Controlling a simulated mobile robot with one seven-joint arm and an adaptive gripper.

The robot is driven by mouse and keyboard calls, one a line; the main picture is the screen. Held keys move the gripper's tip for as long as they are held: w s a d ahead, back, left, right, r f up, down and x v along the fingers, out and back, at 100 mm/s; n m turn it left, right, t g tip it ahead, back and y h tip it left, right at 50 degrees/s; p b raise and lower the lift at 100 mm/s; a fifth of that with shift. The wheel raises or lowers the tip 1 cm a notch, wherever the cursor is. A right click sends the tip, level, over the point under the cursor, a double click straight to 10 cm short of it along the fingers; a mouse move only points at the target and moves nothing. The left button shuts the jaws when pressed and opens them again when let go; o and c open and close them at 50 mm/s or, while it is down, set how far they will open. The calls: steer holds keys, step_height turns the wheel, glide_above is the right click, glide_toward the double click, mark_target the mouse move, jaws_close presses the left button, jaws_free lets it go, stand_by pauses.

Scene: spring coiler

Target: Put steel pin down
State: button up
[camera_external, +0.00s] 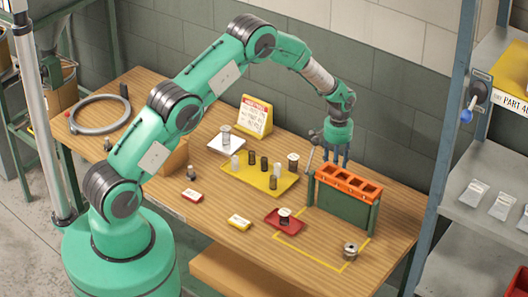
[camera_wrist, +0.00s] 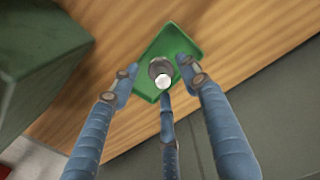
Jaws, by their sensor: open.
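A steel pin (camera_wrist: 163,82), a grey cylinder with a bright round end facing the camera, is over a small green tray (camera_wrist: 183,42) in the wrist view. It appears to stand in the tray, but its lower end is hard to see. My gripper (camera_wrist: 158,76) has three blue fingers spread around the pin, with a gap visible on each side. In the external view my gripper (camera_external: 335,160) points down behind the orange-topped green rack (camera_external: 343,205). The rack hides the green tray and the pin there.
A yellow tray (camera_external: 230,180) with several small cylinders lies left of my gripper. A red tray (camera_external: 272,222) holds a spool-like part. A metal part (camera_external: 351,250) sits near the front right. A grey shelf unit (camera_external: 495,160) stands at the right; the wall is close behind.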

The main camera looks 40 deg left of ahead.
step_height(320, 180, up, 11)
stand_by(0.5)
stand_by(0.5)
steer(key=s+a+r+t, duration=0.1)
steer(key=s+a+r, duration=0.3)
steer(key=s+r, duration=0.5)
steer(key=s+a+r+t, duration=0.1)
steer(key=s+a+r, duration=0.25)
steer(key=r, duration=0.95)
steer(key=s+a+r+t, duration=0.1)
steer(key=s+a+r, duration=0.2)
steer(key=s+r, duration=0.6)
steer(key=s+a+r+t, duration=0.15)
steer(key=s+r, duration=0.25)
steer(key=s, duration=0.4)
steer(key=s+a+r, duration=0.3)
steer(key=s+r, duration=0.2)
steer(key=s, duration=0.3)
steer(key=s+a+f+t, duration=0.1)
steer(key=s+a+f, duration=0.1)
steer(key=s, duration=1.3)
steer(key=shift+s+a, duration=0.4)
steer(key=shift+a, duration=0.1)
